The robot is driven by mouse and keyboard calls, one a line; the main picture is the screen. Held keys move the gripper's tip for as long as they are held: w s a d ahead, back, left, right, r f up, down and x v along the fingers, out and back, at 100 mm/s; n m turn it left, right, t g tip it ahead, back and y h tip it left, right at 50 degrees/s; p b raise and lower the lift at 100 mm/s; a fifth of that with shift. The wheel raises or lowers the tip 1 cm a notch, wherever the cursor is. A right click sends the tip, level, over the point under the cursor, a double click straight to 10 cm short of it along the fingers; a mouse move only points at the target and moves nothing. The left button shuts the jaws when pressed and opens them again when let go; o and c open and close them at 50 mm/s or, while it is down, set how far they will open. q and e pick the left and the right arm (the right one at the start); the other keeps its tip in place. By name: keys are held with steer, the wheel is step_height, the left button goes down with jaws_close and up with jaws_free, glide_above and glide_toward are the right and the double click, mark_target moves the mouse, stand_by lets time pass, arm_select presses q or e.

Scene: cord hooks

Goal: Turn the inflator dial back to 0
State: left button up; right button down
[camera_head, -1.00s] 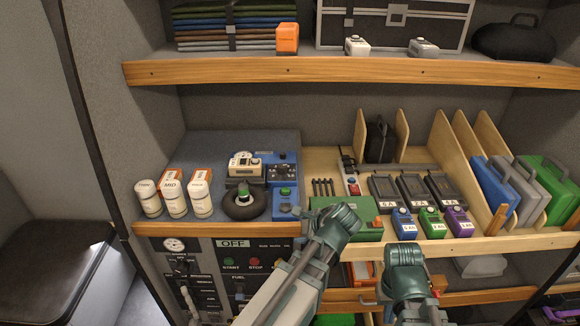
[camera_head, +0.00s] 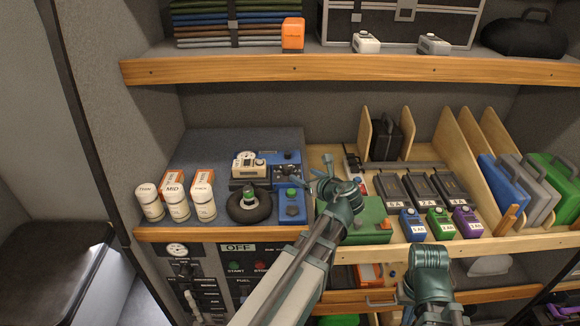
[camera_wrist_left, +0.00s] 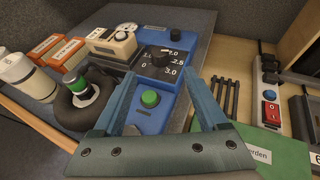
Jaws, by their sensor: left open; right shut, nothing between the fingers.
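The inflator is a blue unit (camera_head: 291,205) on the grey counter; it also shows in the left wrist view (camera_wrist_left: 158,112). Its black dial (camera_wrist_left: 159,57) sits in the wrist view's upper middle, ringed by white numbers from 0 to 3.0. I cannot read clearly which number the dial points at. A green button (camera_wrist_left: 150,98) is on its nearer part. My left gripper (camera_head: 322,184) is open and empty, to the right of the inflator. In the wrist view its fingers (camera_wrist_left: 163,80) point towards the dial, apart from it. My right gripper (camera_head: 430,257) is shut and empty, low at the front.
A black tyre-like ring (camera_head: 249,204) and a cream gauge box (camera_head: 248,165) stand left of the inflator. White bottles (camera_head: 176,205) stand further left. A green case (camera_head: 366,222) lies below my left gripper. A wooden shelf (camera_head: 350,69) runs above.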

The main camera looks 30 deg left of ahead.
mark_target(288, 167)
arm_select(q)
steer(key=b+x, duration=0.5)
steer(key=x, duration=0.8)
steer(key=shift+w+a+f, duration=0.15)
steer(key=shift+a+f, duration=0.05)
steer(key=shift+c, duration=0.3)
jaws_close()
